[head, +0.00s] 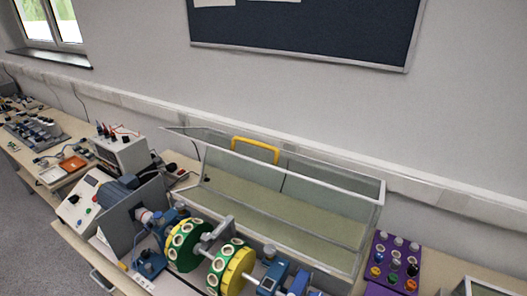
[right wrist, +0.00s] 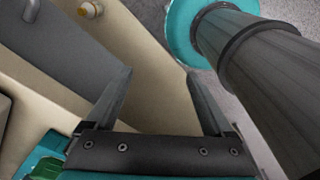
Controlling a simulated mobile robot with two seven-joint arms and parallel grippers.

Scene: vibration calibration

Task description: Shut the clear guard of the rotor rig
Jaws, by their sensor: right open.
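The clear guard (head: 310,196) of the rotor rig stands open in the head view, tipped back behind the rotors, with a yellow handle (head: 256,148) at its upper edge. My right gripper (right wrist: 160,95) shows only in the right wrist view. Its two fingers are apart with nothing between them. My left gripper is not in view.
A purple tray (head: 394,262) with several coloured pieces stands right of the guard. A grey instrument box (head: 122,152) and other equipment stand on the bench at left. The wall runs close behind the guard. The right wrist view shows a beige surface (right wrist: 150,60) and grey floor.

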